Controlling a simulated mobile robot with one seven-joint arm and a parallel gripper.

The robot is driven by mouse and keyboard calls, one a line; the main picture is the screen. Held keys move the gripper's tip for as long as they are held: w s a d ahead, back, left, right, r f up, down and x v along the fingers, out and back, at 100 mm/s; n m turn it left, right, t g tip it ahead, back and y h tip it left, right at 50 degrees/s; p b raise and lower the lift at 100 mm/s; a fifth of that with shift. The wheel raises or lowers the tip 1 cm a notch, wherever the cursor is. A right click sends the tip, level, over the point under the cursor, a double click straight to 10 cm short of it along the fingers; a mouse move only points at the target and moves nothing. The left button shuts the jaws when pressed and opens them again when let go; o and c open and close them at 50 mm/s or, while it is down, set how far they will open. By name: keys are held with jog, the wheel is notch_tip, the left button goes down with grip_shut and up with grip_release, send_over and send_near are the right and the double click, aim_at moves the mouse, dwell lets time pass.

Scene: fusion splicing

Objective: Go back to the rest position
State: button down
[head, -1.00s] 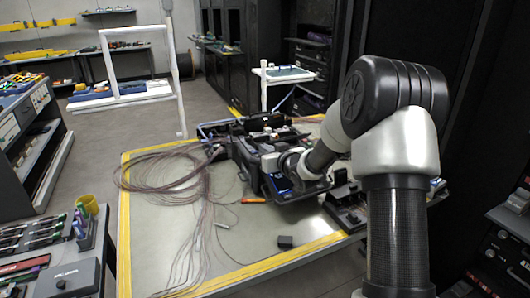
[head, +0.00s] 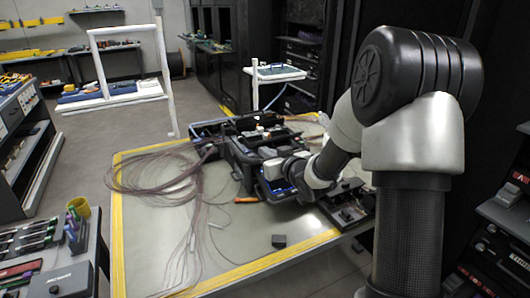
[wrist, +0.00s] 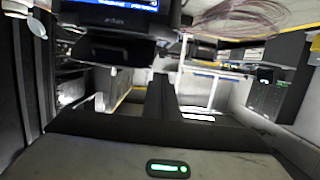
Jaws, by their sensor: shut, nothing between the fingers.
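My gripper shows in the wrist view (wrist: 160,85) with its dark fingers together and nothing between them. In the wrist view a device with a lit blue screen (wrist: 115,5) is close, above and left of the fingers. I cannot tell whether the gripper touches anything.
Loose thin fibre cables (head: 150,175) cover the table's left side. A small dark block (head: 279,241) and an orange tool (head: 246,200) lie in front of the equipment. A dark rack (head: 505,235) stands at right, and a tool bench (head: 60,280) at lower left.

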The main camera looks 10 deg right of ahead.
jog(key=s+d+r+m+g+h, duration=0.1)
jog(key=s+r+g+h, duration=0.2)
jog(key=s, duration=0.4)
jog(key=s+d+r+m+g+h, duration=0.1)
jog(key=s+d+r+h, duration=0.1)
jog(key=s+r, duration=0.4)
jog(key=s+a+f+m+g, duration=0.1)
jog(key=s+a+g, duration=0.15)
jog(key=s, duration=1.05)
jog(key=s+a+g, duration=0.2)
jog(key=s+g, duration=0.1)
jog(key=s, duration=0.9)
notch_tip(320, 180, up, 16)
jog(key=s+y+p, duration=0.1)
jog(key=p, duration=1.5)
